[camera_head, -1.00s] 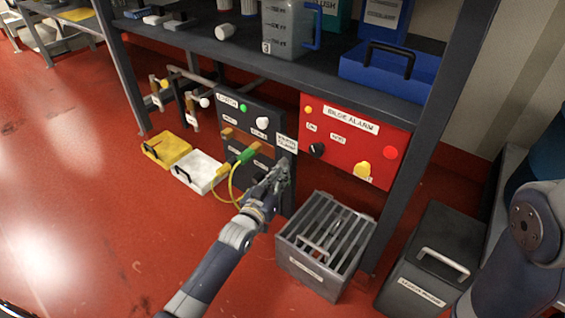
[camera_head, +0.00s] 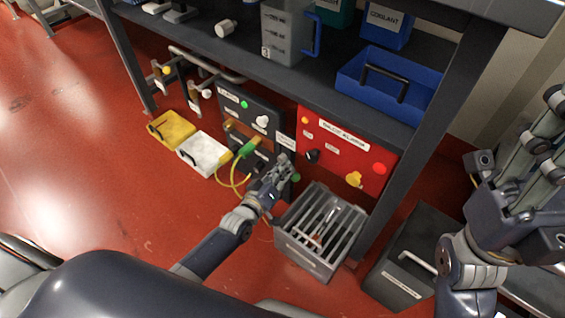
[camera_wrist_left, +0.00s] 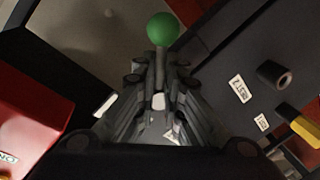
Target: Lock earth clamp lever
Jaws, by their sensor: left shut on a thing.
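A dark panel (camera_head: 232,98) under the bench carries a green plug (camera_head: 246,149) with a yellow-green cable. My left gripper (camera_head: 281,166) is beside the panel's lower right edge. A green ball knob (camera_head: 296,177) shows just past its fingertips. In the left wrist view my left gripper (camera_wrist_left: 160,85) is shut on the thin rod below the green ball knob (camera_wrist_left: 163,28). I take this rod and knob to be the lever; the clamp body is hidden. Parts of my right arm stand at the right edge, and its finger state is unclear.
A red alarm panel (camera_head: 345,145) is right of the gripper. A slatted grey crate (camera_head: 300,262) stands close below it, and a dark bin (camera_head: 400,285) further right. Yellow (camera_head: 172,128) and white (camera_head: 205,152) cases lie left. The red floor in front is open.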

